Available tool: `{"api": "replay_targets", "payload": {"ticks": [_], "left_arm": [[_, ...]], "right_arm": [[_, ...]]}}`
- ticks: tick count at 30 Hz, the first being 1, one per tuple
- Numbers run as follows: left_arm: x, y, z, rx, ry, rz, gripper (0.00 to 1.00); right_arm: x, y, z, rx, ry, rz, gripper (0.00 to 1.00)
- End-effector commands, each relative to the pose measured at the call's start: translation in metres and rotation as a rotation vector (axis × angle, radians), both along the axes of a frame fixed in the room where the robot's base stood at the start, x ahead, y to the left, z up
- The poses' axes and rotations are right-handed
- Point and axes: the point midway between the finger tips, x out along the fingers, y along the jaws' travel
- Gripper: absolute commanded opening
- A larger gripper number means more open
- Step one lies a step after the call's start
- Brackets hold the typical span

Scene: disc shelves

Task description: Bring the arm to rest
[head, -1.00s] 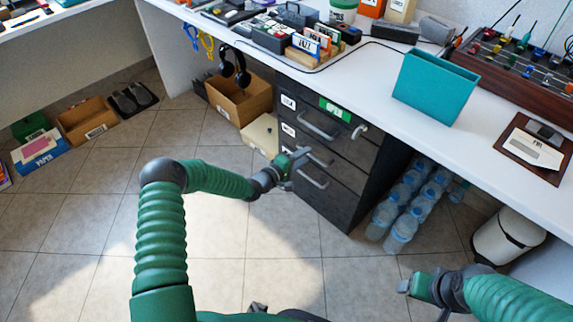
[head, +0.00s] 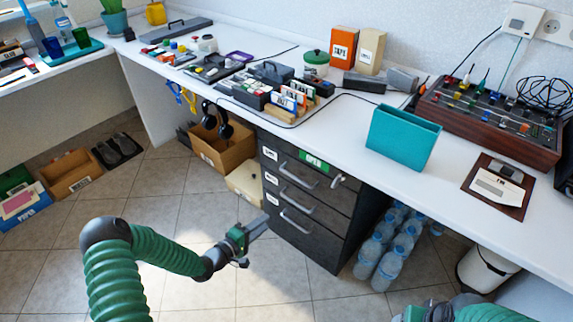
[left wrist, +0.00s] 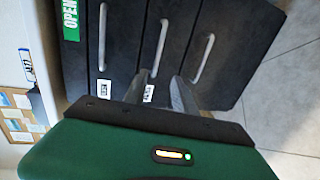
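My left gripper (head: 258,224) hangs in the air in front of the dark drawer cabinet (head: 335,238), with nothing seen in it. In the left wrist view its two fingers (left wrist: 163,94) stand apart, with the cabinet front showing between them. The cabinet's three drawers look shut, and a green OPEN label (head: 313,161) sits near its top. My right gripper (head: 428,312) shows only in part at the bottom edge, its fingers cut off or hidden.
The white desk (head: 345,160) runs above the cabinet and holds a teal holder (head: 402,138), a disc rack and a mixer board (head: 490,122). Water bottles (head: 388,252) and a bin (head: 486,268) stand below. A cardboard box (head: 222,152) is left of the cabinet. The floor at left centre is clear.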

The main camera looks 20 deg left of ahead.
Motion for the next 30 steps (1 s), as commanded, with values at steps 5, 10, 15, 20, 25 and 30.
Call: {"api": "replay_targets", "payload": {"ticks": [5,10,15,20,25,30], "left_arm": [[-0.001,-0.009,0.000,0.142,0.058,-0.056,0.33],[-0.029,-0.020,0.009,0.651,0.260,-0.245,0.33],[-0.090,-0.017,0.054,1.074,0.450,-0.441,0.33],[-0.150,-0.027,0.096,1.241,0.555,-0.592,0.33],[-0.213,-0.051,0.127,1.287,0.598,-0.751,0.33],[-0.241,-0.063,0.180,1.278,0.605,-0.833,0.33]], "right_arm": [[0.000,0.000,0.000,0.000,0.000,0.000,0.67],[0.000,0.000,0.000,0.000,0.000,0.000,0.67],[0.000,0.000,0.000,0.000,0.000,0.000,0.67],[0.000,0.000,0.000,0.000,0.000,0.000,0.67],[0.000,0.000,0.000,0.000,0.000,0.000,0.67],[0.000,0.000,0.045,0.000,0.000,0.000,0.67]]}}
